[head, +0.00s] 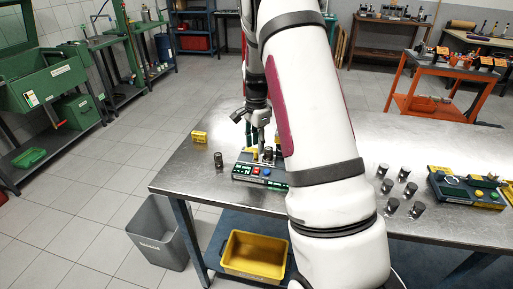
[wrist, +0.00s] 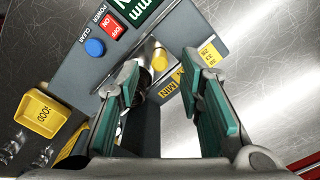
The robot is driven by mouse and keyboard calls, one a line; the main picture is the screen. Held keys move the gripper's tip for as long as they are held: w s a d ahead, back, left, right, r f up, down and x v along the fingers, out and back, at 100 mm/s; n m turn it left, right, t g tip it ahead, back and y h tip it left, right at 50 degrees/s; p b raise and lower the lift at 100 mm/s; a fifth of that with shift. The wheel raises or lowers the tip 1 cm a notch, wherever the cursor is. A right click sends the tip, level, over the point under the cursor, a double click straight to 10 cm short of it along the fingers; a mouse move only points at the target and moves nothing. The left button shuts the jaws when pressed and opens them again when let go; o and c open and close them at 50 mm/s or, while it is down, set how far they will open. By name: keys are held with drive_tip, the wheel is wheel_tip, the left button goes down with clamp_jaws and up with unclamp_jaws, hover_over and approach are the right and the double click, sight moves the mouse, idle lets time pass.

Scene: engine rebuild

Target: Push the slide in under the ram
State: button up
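A grey gauge unit (head: 262,174) with green displays and red and blue buttons stands on the metal table, left of my arm in the head view. In the wrist view its panel (wrist: 68,68) shows a red power switch, a blue CLEAR button (wrist: 94,47) and a yellow MIN label. My gripper (wrist: 160,66) is open over the unit, with teal pads apart. A shiny metal round part (wrist: 143,82) and a yellow round piece (wrist: 160,58) show by the left finger; I cannot tell whether the finger touches them. I cannot clearly pick out the slide or the ram.
A lone metal cylinder (head: 218,159) and a yellow block (head: 199,137) stand left of the unit. Several metal cylinders (head: 404,174) and a second button unit (head: 466,188) are right of my arm. The table's front left is bare.

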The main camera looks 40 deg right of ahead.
wheel_tip(320, 180, up, 10)
idle(0.3)
drive_tip(key=shift+a+f, duration=0.1)
drive_tip(key=m+g+h+b, duration=0.2)
drive_tip(key=m+h+b, duration=0.1)
drive_tip(key=m+h, duration=0.1)
approach(256, 150)
drive_tip(key=p+x, duration=0.1)
drive_tip(key=x, duration=0.8)
drive_tip(key=shift+a+f+p, duration=0.1)
drive_tip(key=shift+f+p, duration=0.2)
drive_tip(key=shift+p, duration=0.05)
clamp_jaws()
